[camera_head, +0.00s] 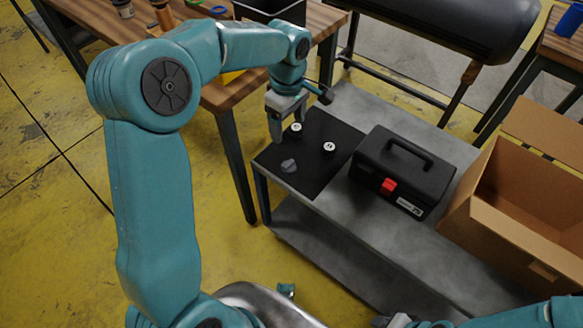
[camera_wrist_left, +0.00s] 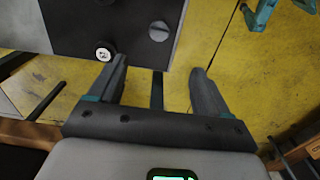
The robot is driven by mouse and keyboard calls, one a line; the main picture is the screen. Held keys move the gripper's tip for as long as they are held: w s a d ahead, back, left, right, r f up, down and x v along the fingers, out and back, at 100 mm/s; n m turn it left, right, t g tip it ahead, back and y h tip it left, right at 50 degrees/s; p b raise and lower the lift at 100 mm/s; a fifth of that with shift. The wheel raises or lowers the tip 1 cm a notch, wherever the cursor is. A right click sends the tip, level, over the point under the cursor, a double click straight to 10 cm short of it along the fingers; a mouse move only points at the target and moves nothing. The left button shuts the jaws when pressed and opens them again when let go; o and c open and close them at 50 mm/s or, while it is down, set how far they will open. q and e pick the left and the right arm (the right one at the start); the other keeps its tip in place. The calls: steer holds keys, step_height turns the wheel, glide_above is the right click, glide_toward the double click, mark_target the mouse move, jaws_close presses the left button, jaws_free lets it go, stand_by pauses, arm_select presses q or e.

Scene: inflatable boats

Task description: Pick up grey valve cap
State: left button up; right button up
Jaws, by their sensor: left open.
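The grey valve cap (camera_head: 289,166) lies on a black mat (camera_head: 318,178) at the left end of the grey bench. It also shows in the left wrist view (camera_wrist_left: 159,31), ahead of the fingers. My left gripper (camera_head: 287,122) is open and empty above the mat's far left edge, apart from the cap. In the left wrist view the gripper (camera_wrist_left: 158,75) has its two fingers spread, with yellow floor and the mat's edge behind them. Part of my right arm (camera_head: 520,316) shows at the bottom right; its gripper state is unclear.
Two round white-topped pieces (camera_head: 329,147) (camera_head: 296,128) stand on the mat near the cap. A black toolbox (camera_head: 405,172) with a red latch stands to the right. An open cardboard box (camera_head: 510,225) is further right. A wooden table (camera_head: 225,92) is behind.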

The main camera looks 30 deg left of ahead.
arm_select(q)
steer(key=b, duration=0.2)
glide_above(289, 163)
step_height(289, 163, down, 11)
steer(key=shift+s, duration=0.15)
step_height(289, 163, down, 5)
steer(key=shift+r+b, duration=0.15)
steer(key=shift+b, duration=0.25)
steer(key=c, duration=1.2)
